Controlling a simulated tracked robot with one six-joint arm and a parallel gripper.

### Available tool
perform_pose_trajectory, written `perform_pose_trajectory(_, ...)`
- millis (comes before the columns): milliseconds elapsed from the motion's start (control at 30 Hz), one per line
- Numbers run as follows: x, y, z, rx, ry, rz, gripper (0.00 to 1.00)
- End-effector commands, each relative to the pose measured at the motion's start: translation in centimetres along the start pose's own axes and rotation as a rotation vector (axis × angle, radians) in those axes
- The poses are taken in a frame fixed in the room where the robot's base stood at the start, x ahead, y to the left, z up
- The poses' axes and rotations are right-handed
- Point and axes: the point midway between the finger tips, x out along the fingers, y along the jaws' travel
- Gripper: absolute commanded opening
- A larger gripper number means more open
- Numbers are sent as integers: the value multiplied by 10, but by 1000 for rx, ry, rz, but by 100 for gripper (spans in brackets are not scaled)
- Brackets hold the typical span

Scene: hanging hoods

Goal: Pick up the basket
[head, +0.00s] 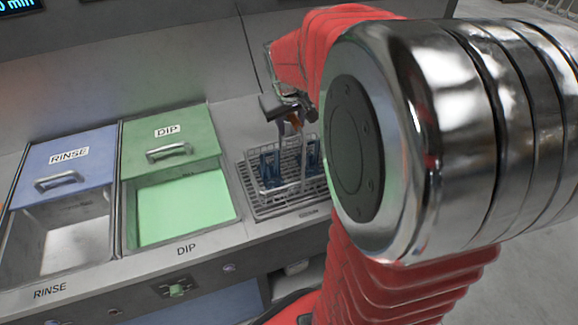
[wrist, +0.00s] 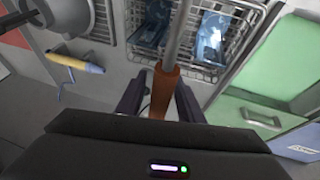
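The wire basket (head: 312,182) stands on a drain grate on the counter, right of the green DIP tank. It holds dark blue pieces. Its upright handle rod ends in an orange-brown grip (head: 297,119). In the wrist view the basket (wrist: 232,47) is at the top and the brown grip (wrist: 164,92) comes down toward my gripper. My gripper (wrist: 160,88) has its two dark fingers either side of the grip, with a gap showing on the left; it looks open. In the head view my gripper (head: 284,106) is at the handle top, partly hidden by my arm.
The green DIP tank (head: 225,188) has its lid slid back and green liquid inside. The blue RINSE tank (head: 108,203) is farther left, also partly open. A yellow-handled tool (wrist: 80,64) lies left in the wrist view. A wall rises behind the counter.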

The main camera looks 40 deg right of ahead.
Motion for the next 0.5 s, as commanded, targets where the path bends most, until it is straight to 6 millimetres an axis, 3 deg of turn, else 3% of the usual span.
perform_pose_trajectory(500,0,0,0,0,0,0,0)
